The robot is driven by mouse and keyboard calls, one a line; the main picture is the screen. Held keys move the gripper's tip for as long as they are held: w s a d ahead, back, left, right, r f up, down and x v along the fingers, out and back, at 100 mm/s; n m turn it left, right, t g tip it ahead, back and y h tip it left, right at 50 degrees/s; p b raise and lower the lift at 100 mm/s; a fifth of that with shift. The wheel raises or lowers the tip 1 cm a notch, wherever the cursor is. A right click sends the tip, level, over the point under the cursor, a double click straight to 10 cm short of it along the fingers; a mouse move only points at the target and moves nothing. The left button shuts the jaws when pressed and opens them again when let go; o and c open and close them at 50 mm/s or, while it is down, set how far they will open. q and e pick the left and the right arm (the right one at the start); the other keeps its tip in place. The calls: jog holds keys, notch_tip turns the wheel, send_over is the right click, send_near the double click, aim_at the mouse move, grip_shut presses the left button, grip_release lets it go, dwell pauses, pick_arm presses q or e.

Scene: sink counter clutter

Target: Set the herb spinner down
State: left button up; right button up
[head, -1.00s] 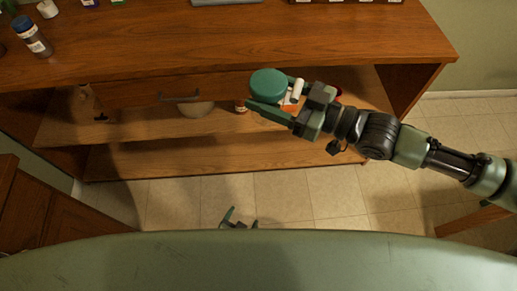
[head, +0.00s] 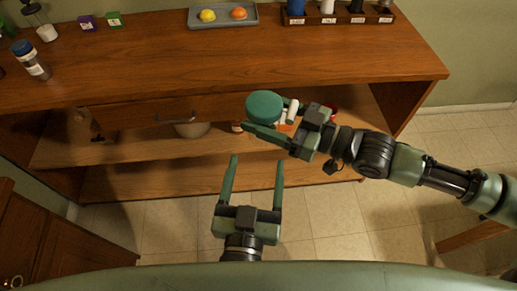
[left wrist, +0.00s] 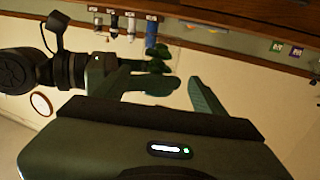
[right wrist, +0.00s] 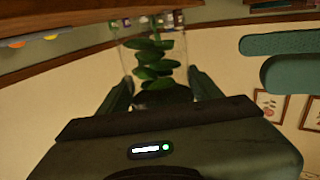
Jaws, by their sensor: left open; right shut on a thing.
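The herb spinner (head: 265,105) shows in the head view as a round teal top at the end of my right gripper (head: 268,119). My right gripper is shut on it, in the air in front of the counter. In the right wrist view the herb spinner (right wrist: 158,62) is a clear body with green leaves, between the fingers. Its underside is hidden in the head view. My left gripper (head: 257,162) is open and empty, below and in front of the herb spinner, fingers pointing toward the counter. Dark green leaves show beyond its fingers in the left wrist view.
The wooden counter (head: 200,60) has a wide clear middle. At its back are a grey tray (head: 223,22) with a lemon and an orange, and a rack (head: 340,19). Jars and small boxes stand at the left. Below are a drawer (head: 140,112) and shelves holding a bowl (head: 192,129).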

pick_arm(q)
jog(key=w, duration=0.3)
jog(key=w+d, duration=0.1)
jog(key=w, duration=0.3)
jog(key=w+d, duration=0.1)
jog(key=w, duration=0.3)
jog(key=shift+w, duration=0.1)
jog(key=c, duration=1.2)
jog(key=shift+c, duration=0.3)
pick_arm(e)
jog(key=o, duration=1.7)
